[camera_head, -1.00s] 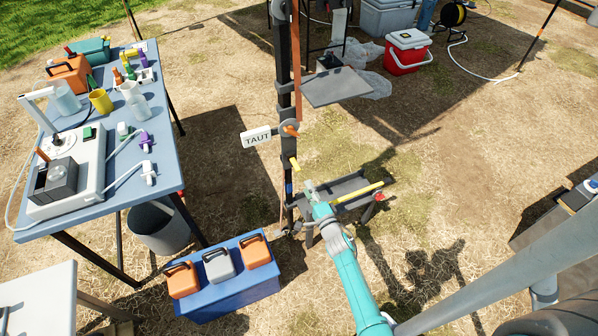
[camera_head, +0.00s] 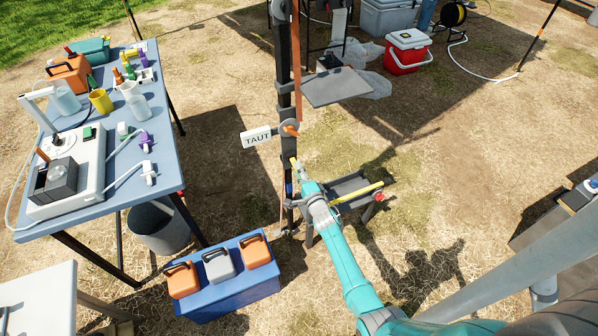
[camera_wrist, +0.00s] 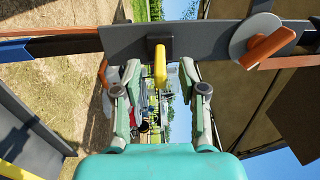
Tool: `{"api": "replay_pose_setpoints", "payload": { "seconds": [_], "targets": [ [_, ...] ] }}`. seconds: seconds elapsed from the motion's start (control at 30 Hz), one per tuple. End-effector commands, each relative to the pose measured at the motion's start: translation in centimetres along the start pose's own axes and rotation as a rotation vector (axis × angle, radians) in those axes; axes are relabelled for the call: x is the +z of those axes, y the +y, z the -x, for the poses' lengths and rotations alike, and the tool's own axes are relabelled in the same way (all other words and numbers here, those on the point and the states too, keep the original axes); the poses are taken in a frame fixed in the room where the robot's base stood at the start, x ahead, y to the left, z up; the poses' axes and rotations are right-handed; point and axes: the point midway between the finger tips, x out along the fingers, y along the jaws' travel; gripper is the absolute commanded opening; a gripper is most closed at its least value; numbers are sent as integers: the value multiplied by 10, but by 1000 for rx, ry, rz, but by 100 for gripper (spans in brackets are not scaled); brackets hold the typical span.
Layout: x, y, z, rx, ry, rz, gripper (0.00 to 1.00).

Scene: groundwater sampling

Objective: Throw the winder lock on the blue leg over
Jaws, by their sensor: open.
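The winder lock shows as a short yellow lever (camera_wrist: 160,66) on a dark block, sticking out from a dark upright leg (camera_wrist: 205,38) in the wrist view. In the head view its yellow tip (camera_head: 293,162) is just beyond my gripper (camera_head: 299,172). A blue band (camera_wrist: 14,51) marks the leg on the left of the wrist view. My gripper (camera_wrist: 160,92) is open, with one finger on each side of the lever's line. The lever appears between the fingers, and I cannot tell whether they touch it.
A dark tray with a yellow bar (camera_head: 357,194) lies to the right. A grey shelf (camera_head: 335,87) juts out higher up. A blue crate (camera_head: 231,302) stands lower left.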

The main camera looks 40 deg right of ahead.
Motion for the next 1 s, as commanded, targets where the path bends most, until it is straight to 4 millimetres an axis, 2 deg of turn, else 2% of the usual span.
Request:
{"api": "replay_pose_setpoints", "payload": {
  "seconds": [0.17,0.33,0.37,0.6,1.0],
  "targets": [
    [0,0,0,0,0,0,42],
    [0,0,0,0,0,0,2],
    [0,0,0,0,0,0,0],
    [0,2,-1,-8,-3,-1,0],
    [1,26,-8,-134,-6,-2,0]
  ]
}}
